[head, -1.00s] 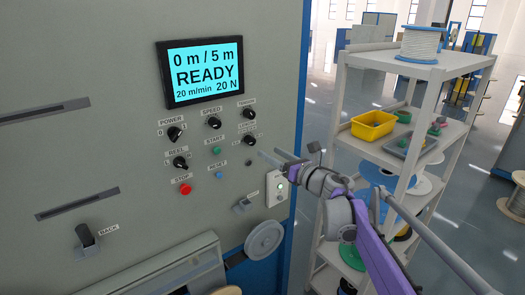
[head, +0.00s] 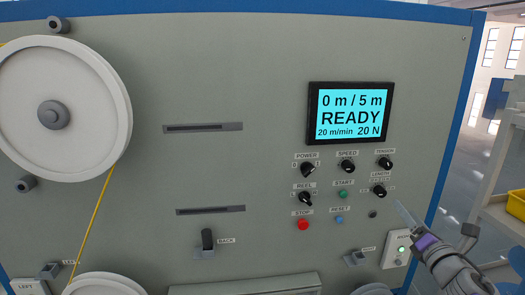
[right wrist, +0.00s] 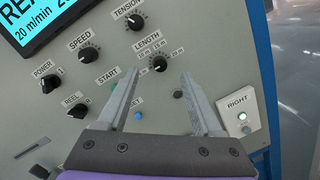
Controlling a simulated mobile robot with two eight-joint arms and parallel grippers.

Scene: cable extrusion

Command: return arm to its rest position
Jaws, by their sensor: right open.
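The fingers point at the panel just below the LENGTH knob (right wrist: 159,63). My right arm comes in from the lower right corner of the head view. My left gripper does not show in any view.
The screen (head: 351,113) reads READY, 0 m / 5 m. Knobs and the red stop button (head: 303,224) sit below it. A white box labelled RIGHT (right wrist: 238,115) has a lit button. A large white reel (head: 95,125) with yellow cable is at left. A shelf with a yellow bin (head: 516,204) stands at right.

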